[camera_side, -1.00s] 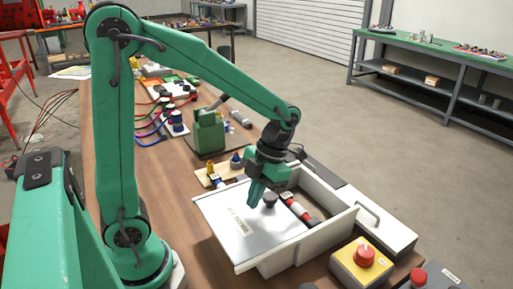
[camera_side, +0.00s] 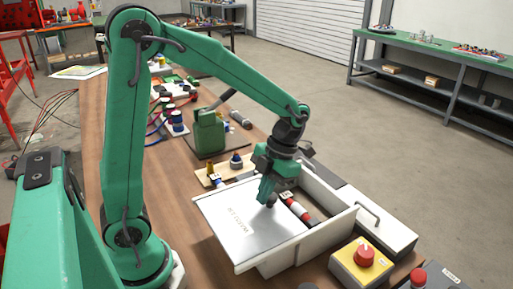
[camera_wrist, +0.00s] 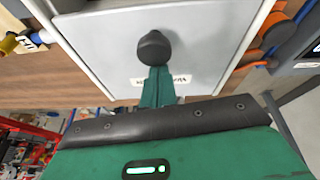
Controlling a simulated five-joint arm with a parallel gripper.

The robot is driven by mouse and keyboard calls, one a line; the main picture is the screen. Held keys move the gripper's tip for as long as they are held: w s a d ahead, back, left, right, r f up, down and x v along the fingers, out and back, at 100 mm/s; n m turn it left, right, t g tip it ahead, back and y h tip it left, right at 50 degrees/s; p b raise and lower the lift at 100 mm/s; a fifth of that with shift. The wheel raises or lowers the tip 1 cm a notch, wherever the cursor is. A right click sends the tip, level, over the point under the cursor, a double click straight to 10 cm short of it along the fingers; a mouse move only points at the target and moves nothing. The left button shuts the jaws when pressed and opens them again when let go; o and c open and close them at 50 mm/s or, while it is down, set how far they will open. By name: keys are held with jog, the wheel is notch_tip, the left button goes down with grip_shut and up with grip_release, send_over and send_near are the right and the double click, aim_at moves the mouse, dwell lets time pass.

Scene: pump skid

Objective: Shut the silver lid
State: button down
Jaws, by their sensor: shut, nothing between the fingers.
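The silver lid (camera_side: 238,226) is a flat plate lying over the left part of a white open-topped box (camera_side: 345,222). The right part of the box is uncovered and red and dark items show inside. A dark round knob (camera_wrist: 154,48) stands on the lid. My gripper (camera_side: 266,202) is shut and empty, its fingertips pointing down at the lid beside the knob. In the wrist view the green fingers (camera_wrist: 157,74) reach up to the knob's near side. I cannot tell whether they touch it.
A yellow box with a red button (camera_side: 364,258) stands close to the box's front right. A green machine (camera_side: 209,135) and a wooden block with small fittings (camera_side: 226,170) stand behind it. The wooden table (camera_side: 205,265) is bare left of the lid.

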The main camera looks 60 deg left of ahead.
jog(key=w, duration=1.6)
jog(key=shift+w, duration=0.3)
jog(key=shift+s, duration=2.25)
jog(key=v, duration=1)
jog(key=shift+r, duration=0.3)
